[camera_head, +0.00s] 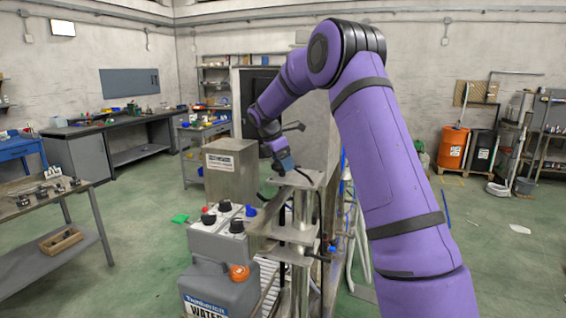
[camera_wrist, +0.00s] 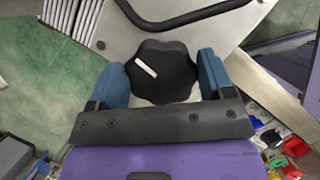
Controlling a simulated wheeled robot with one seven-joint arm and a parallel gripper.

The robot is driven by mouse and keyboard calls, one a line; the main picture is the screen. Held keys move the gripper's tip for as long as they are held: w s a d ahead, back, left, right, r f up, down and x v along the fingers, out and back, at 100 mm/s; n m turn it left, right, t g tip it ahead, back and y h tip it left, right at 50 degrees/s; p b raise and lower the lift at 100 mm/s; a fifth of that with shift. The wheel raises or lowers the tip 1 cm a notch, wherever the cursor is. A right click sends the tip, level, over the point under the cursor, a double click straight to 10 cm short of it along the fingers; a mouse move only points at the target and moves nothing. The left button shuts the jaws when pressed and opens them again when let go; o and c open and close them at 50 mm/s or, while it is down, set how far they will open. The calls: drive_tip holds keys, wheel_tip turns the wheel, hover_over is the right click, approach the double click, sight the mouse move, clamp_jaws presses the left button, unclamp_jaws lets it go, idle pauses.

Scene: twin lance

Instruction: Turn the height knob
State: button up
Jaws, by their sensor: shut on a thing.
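The height knob (camera_wrist: 162,72) is black and lobed with a white pointer mark, and sits on a grey metal plate (camera_wrist: 195,28) in the wrist view. The blue fingers of my gripper (camera_wrist: 163,85) stand on its left and right sides, shut on it. The white mark points toward the upper left of the knob's face. In the head view my gripper (camera_head: 282,163) is at the top plate of a metal column stand (camera_head: 303,178). The knob itself is mostly hidden by the gripper there.
A grey control box (camera_head: 222,238) with black knobs and a red button stands left of the column. Below it is a grey water tank (camera_head: 222,288) with an orange cap. A metal cabinet (camera_head: 230,170) stands behind. Green floor is open at left and right.

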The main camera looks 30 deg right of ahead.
drive_tip(key=n+t, duration=0.2)
drive_tip(key=n, duration=0.2)
drive_tip(key=shift+w+n+t+y, duration=0.1)
drive_tip(key=shift+n+t+y, duration=0.35)
drive_tip(key=shift+n, duration=1.65)
drive_tip(key=o, duration=0.9)
drive_tip(key=shift+t, duration=0.25)
drive_tip(key=v, duration=1)
drive_tip(key=shift+a+r, duration=0.2)
drive_tip(key=shift+r, duration=0.2)
